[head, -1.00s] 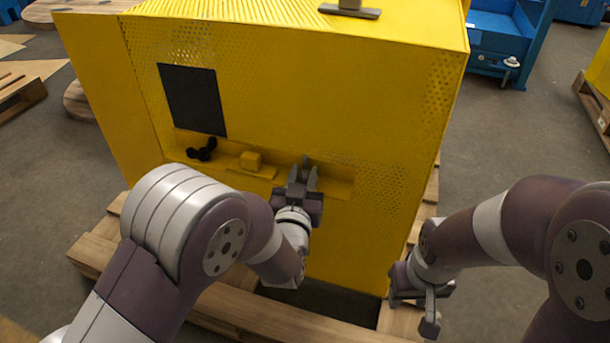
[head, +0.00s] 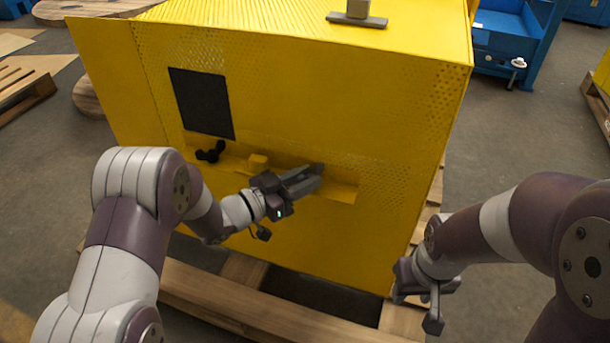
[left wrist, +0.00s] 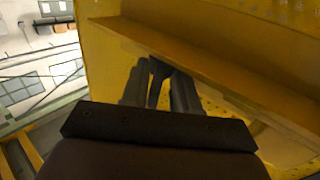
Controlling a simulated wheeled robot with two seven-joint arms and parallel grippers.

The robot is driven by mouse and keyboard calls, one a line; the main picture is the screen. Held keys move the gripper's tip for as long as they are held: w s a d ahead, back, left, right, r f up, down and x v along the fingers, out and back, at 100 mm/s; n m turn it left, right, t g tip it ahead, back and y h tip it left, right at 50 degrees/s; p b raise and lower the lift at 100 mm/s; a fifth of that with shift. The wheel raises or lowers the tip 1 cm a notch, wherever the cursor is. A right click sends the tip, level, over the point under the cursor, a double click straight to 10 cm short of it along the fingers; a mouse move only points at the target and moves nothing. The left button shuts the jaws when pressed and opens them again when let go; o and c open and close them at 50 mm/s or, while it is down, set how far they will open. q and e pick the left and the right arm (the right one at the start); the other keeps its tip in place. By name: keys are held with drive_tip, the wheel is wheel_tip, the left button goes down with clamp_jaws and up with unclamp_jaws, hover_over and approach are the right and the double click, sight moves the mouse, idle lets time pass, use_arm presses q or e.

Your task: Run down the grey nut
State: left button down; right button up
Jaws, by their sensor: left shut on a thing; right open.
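The grey nut (head: 317,168) shows only as a small dark grey piece at the recessed ledge on the front of the yellow machine (head: 300,100). My left gripper (head: 308,180) is shut on it, its fingers pointing right along the ledge. In the left wrist view a dark grey piece (left wrist: 157,78) shows between the two fingers, below the yellow ledge. The fingers hide most of the nut, and its thread and seating cannot be seen. My right gripper (head: 440,300) is open and empty, low beside the machine's right front corner.
A black three-lobed knob (head: 211,152) and a yellow block (head: 257,162) are on the ledge left of my left gripper. A black panel (head: 202,103) is above them. The machine stands on a wooden pallet (head: 260,315). A grey bracket (head: 357,18) is on its top.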

use_arm(q)
drive_tip(key=shift+w+m+g, duration=0.1)
drive_tip(key=shift+m+g, duration=0.3)
drive_tip(key=shift+r, duration=0.1)
drive_tip(key=c, duration=1.1)
unclamp_jaws()
drive_tip(key=p+v, duration=0.4)
drive_tip(key=v, duration=0.8)
drive_tip(key=shift+a+f+p, duration=0.25)
drive_tip(key=shift+a+p, duration=0.1)
drive_tip(key=shift+p, duration=0.05)
